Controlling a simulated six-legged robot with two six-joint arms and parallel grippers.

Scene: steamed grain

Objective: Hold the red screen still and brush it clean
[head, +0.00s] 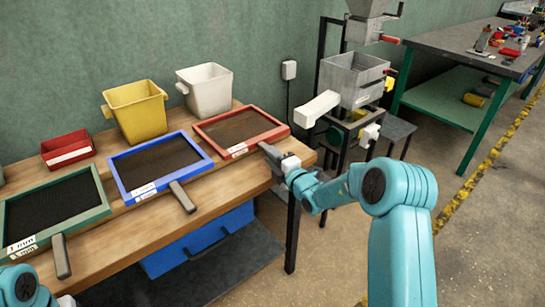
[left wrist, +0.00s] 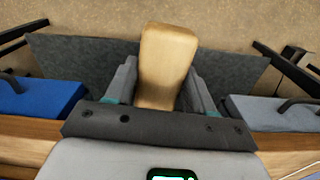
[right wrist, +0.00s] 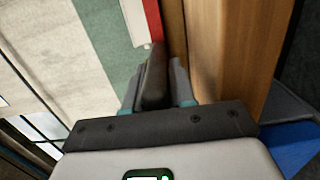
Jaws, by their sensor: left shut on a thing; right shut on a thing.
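The red screen (head: 241,130), a dark mesh in a red frame, lies on the wooden table's right part. Its dark handle (head: 267,150) points toward the table's front right. My right gripper (head: 280,162) is shut on that handle; the right wrist view shows the handle (right wrist: 156,75) between the fingers, with a strip of red frame (right wrist: 153,20) beyond. My left gripper (left wrist: 163,85) is shut on a tan wooden block-like piece (left wrist: 167,60), with no bristles visible. In the head view, the left arm shows only at the bottom left corner, away from the red screen.
A blue screen (head: 159,165) and a green screen (head: 55,207) lie left of the red one, handles toward the front edge. Red (head: 67,149), yellow (head: 136,110) and white (head: 206,88) bins stand behind. A grey machine (head: 352,80) stands right of the table.

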